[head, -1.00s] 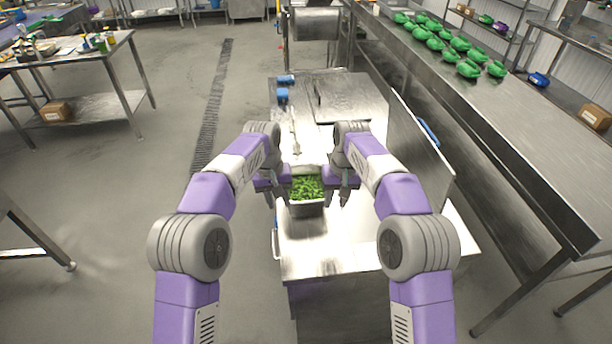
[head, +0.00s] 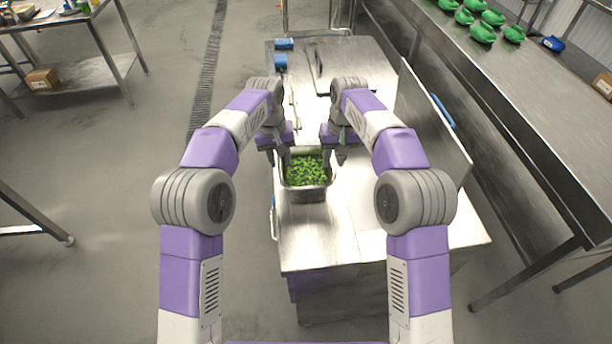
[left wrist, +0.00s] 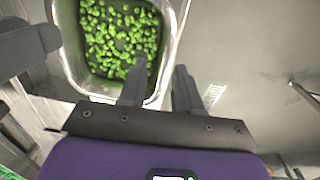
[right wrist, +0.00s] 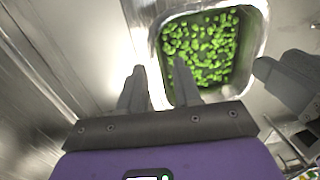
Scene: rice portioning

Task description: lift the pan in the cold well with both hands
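The metal pan (head: 307,195) of green vegetables (head: 306,171) stands at the worktop's near left part, its front wall showing above the surface. My left gripper (head: 278,152) is at the pan's left side. In the left wrist view its fingers (left wrist: 159,68) are apart, one over the vegetables and one outside the rim (left wrist: 168,50). My right gripper (head: 338,152) is at the pan's right side. In the right wrist view its fingers (right wrist: 159,72) are also apart, on either side of the rim (right wrist: 153,55). Neither gripper visibly clamps the wall. The well's opening is hidden.
An upright metal panel (head: 432,125) borders the worktop (head: 345,235) on the right. Blue objects (head: 281,61) and a dark-handled board (head: 355,60) lie at the back. A long steel table (head: 500,110) stands further right. The worktop in front of the pan is clear.

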